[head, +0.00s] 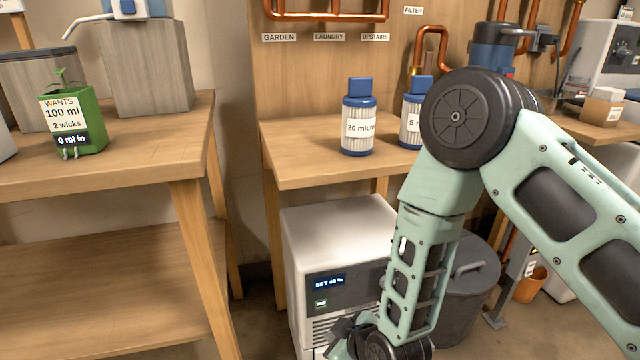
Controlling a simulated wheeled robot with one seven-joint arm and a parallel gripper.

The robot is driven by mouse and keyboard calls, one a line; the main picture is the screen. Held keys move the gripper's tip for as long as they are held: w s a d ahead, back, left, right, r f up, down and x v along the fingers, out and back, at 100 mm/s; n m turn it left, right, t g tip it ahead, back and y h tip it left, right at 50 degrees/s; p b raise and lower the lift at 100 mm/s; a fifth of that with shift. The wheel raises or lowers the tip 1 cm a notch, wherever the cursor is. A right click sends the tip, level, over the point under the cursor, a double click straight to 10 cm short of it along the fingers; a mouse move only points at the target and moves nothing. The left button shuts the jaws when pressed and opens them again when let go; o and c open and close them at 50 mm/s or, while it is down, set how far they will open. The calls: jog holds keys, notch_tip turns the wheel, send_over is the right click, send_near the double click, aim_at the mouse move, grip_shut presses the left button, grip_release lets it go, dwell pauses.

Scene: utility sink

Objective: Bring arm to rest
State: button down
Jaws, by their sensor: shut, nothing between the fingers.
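My arm comes in from the right, bends at a large dark joint in front of the shelf, and hangs down to the bottom edge. My gripper (347,332) shows only in part at the bottom, beside the dark wrist joint and in front of the white machine. It is shut and I see nothing held in it. The rest of it is cut off by the frame edge.
A white machine (340,230) reading "SET" stands under the shelf, beside a grey bin (474,290). Two filter cartridges (359,120) (411,118) stand on the shelf. A green planter (78,120) stands on the left table (150,160).

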notch_tip(320, 180, up, 8)
jog(key=s+g, duration=0.2)
jog(key=s, duration=0.1)
jog(key=s+d+r+m+g+h, duration=0.25)
jog(key=s+d+r, duration=0.35)
jog(key=s+r, duration=0.3)
jog(key=s+d+r+m+g+h, duration=0.1)
jog(key=s+d+r+g+h, duration=0.15)
jog(key=s+d+r, duration=0.45)
notch_tip(320, 180, up, 32)
jog(key=s+a+p, duration=0.2)
jog(key=p, duration=2.8)
jog(key=shift+p, duration=0.3)
jog(key=shift+n, duration=0.25)
